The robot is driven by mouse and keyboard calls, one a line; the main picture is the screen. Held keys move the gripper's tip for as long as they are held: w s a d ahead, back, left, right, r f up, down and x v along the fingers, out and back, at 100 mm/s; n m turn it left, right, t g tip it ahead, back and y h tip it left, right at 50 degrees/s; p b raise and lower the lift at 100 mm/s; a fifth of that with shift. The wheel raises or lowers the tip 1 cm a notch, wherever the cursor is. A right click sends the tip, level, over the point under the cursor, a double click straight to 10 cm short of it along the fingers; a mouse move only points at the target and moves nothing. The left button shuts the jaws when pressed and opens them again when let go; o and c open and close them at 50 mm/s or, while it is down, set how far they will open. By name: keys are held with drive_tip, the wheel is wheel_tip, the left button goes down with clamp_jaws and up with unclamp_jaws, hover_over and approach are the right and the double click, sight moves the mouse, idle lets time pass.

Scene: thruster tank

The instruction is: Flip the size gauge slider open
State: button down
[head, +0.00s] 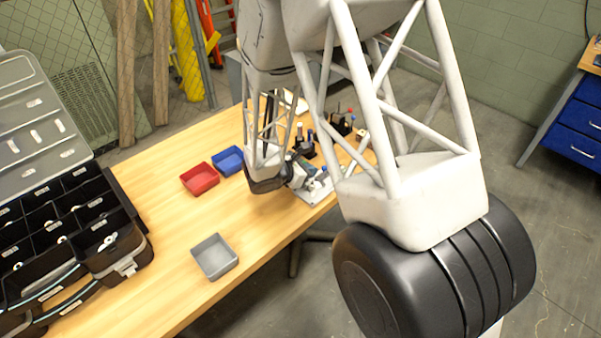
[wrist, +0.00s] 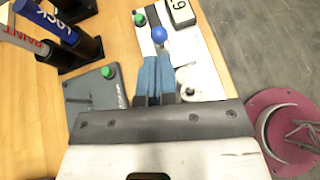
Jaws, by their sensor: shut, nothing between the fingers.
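My gripper (wrist: 157,64) has blue fingers that are shut with nothing between them. In the wrist view a white plate (wrist: 190,55) lies under and beyond the fingertips. It carries a blue ball knob (wrist: 159,35) just beyond the fingertips, a green knob (wrist: 139,19), a round white part and a small block with a numeral (wrist: 180,12). I cannot tell for certain which part is the size gauge slider, or whether the fingers touch the blue knob. In the head view my arm partly hides the gripper and the white plate (head: 318,191) at the table's edge.
A grey plate (wrist: 90,92) with a green knob lies left of my fingers. Red (head: 200,180), blue (head: 229,160) and grey bins (head: 214,257) sit on the table (head: 165,215). Floor lies right of the white plate.

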sight(319, 175)
drive_tip(key=shift+r+x, duration=0.2)
drive_tip(key=shift+x, duration=0.8)
drive_tip(key=shift+d, duration=0.15)
drive_tip(key=shift+w, duration=0.1)
drive_tip(key=shift+w+d, duration=0.8)
drive_tip(key=shift+s+a, duration=0.1)
drive_tip(key=shift+v, duration=0.8)
drive_tip(key=f+v, duration=0.1)
drive_tip(key=v, duration=1.1)
drive_tip(key=shift+a, duration=0.3)
drive_tip(key=shift+s+r, duration=0.1)
